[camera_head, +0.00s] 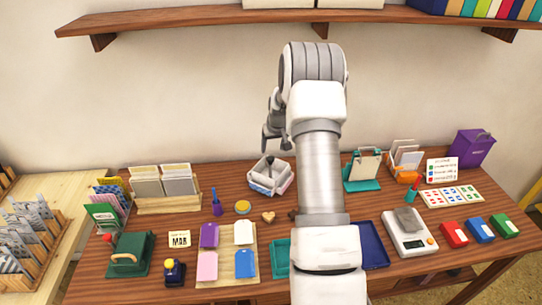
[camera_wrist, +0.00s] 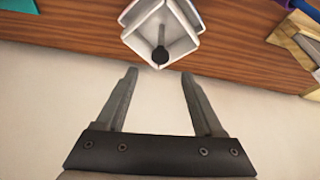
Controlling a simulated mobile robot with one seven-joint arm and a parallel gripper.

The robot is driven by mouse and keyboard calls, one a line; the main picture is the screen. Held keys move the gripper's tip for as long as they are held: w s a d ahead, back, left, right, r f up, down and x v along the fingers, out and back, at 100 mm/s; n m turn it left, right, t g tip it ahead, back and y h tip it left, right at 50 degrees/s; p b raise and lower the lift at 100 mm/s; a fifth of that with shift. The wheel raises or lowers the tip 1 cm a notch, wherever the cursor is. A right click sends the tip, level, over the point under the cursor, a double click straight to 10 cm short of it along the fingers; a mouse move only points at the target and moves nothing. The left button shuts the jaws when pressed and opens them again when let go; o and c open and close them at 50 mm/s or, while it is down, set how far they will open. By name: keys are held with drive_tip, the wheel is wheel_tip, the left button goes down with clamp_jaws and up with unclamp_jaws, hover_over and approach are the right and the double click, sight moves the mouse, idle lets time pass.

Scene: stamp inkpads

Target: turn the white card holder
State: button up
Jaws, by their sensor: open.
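The white card holder (camera_head: 259,172) stands near the back of the table, left of my arm. It has angled white walls and a dark upright post with a round knob in its middle; blue and pink show on its lower sides. In the wrist view the holder (camera_wrist: 139,46) is at the top centre, with its knob toward my fingers. My gripper (camera_wrist: 159,74) is open and empty, its fingertips just short of the holder in that picture. In the head view my gripper (camera_head: 268,135) hangs above the holder, apart from it.
A wooden card rack (camera_head: 170,203) stands to the left and a teal clipboard stand (camera_head: 362,184) to the right. A yellow round tin (camera_head: 242,207) and a purple stamp (camera_head: 216,208) are close by on the left. A shelf (camera_head: 200,20) runs along the wall above.

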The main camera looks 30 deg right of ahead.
sight(271, 158)
drive_tip(key=shift+x, duration=3.55)
clamp_jaws()
